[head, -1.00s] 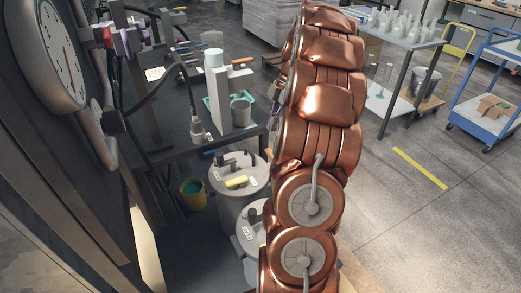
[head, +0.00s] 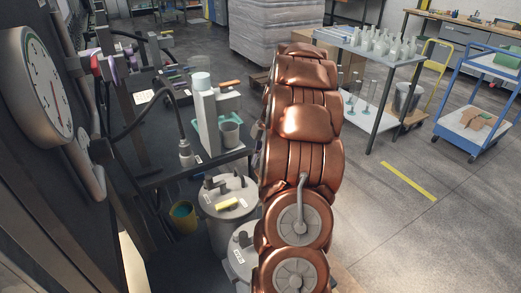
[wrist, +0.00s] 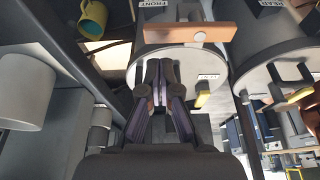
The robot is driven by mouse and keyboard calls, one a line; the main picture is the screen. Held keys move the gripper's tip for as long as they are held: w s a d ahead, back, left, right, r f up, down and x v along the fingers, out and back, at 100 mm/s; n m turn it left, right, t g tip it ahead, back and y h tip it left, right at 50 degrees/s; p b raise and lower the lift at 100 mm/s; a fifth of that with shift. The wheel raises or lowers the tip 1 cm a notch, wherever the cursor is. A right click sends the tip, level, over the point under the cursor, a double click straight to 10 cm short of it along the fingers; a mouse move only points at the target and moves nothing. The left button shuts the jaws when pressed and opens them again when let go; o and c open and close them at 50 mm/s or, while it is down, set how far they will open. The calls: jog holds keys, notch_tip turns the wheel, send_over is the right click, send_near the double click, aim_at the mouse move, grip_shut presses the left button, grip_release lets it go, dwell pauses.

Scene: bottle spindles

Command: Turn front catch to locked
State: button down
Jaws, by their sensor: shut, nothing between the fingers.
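In the wrist view, an orange-brown bar (wrist: 180,33) with a pale round pivot lies across a round grey drum (wrist: 206,64) under a label reading FRONT (wrist: 152,3). The bar looks like the front catch, and it lies nearly level in the picture. My gripper (wrist: 158,84) is shut and empty, its dark fingertips below the bar's left part in the picture. I cannot tell the depth gap. My gripper is not visible in the head view, which shows two grey drums (head: 245,207) beside my copper arm; their catches cannot be made out there.
A second drum (wrist: 253,60) labelled REAR stands right of the front one in the wrist view. A dark bench (head: 150,178) stands behind. A dial gauge (head: 40,88) is at left.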

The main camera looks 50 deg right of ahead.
jog(key=x, duration=0.4)
